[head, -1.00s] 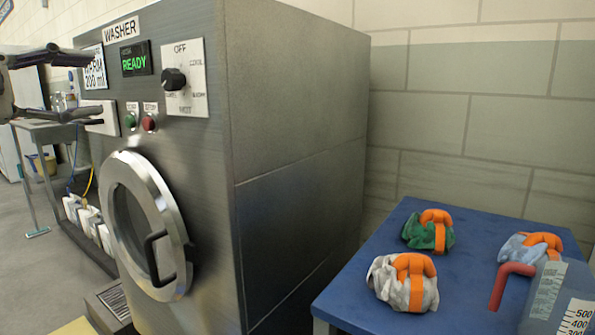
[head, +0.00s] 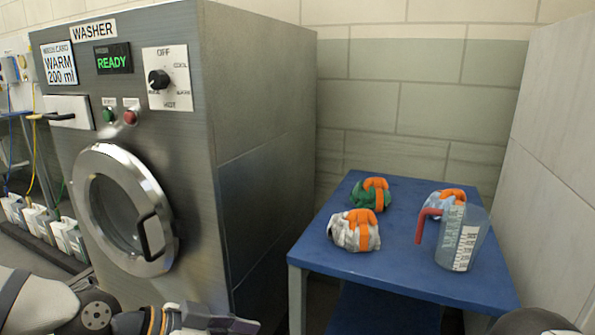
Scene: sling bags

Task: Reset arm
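My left arm comes in along the bottom left edge of the head view. Its gripper (head: 232,324) shows only in part at the bottom edge, in front of the washer's lower part. Its fingers are cut off by the frame, so I cannot tell whether it is open or shut. A dark rounded part of mine shows at the bottom right edge. My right gripper is not in view.
The steel washer (head: 262,130) stands at left, its round door (head: 125,210) closed, its display reading READY. A blue table (head: 400,225) holds three orange-strapped cloth bundles and a clear measuring jug (head: 462,240) with a red handle. Walls stand behind and right.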

